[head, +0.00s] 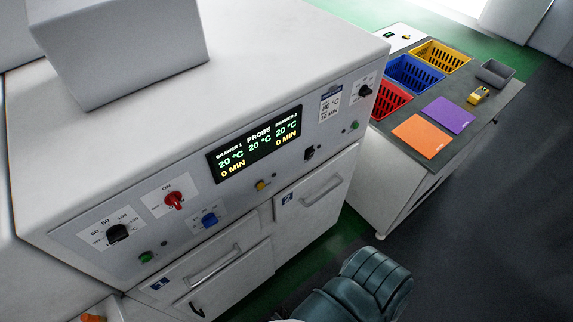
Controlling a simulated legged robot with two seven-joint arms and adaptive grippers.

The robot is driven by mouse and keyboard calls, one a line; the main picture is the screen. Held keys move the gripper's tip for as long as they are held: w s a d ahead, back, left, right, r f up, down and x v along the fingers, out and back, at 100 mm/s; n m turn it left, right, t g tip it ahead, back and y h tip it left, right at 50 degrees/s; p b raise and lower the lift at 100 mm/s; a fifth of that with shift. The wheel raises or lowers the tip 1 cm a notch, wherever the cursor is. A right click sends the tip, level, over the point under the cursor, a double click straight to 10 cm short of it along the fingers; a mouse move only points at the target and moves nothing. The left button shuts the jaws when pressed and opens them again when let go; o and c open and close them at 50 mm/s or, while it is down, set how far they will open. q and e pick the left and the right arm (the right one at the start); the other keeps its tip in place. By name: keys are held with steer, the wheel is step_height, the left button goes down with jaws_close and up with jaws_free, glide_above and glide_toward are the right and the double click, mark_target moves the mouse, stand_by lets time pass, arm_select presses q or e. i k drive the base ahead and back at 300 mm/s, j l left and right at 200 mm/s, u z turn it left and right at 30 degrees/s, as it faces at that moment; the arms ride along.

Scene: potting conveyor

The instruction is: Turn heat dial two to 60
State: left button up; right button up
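The white heating cabinet (240,95) has a sloped front panel. A black dial (366,90) at the panel's right end, above the drawer 2 side, appears to be heat dial two; its scale is too small to read. A similar black dial (117,233) with a temperature scale is at the left end. The display (256,143) between them reads 20 °C for drawer 1, probe and drawer 2, with 0 MIN under both drawers. Neither of my grippers can be made out in the head view, and nothing touches either dial.
The panel also holds a red knob (174,201), a blue knob (209,220) and small buttons. Two drawers with handles are below. At the right, a grey bench (440,180) bears red, blue and yellow baskets, orange and purple mats, a grey bin and a small yellow item.

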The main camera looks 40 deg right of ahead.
mark_target(364, 91)
steer(key=z, duration=1.1)
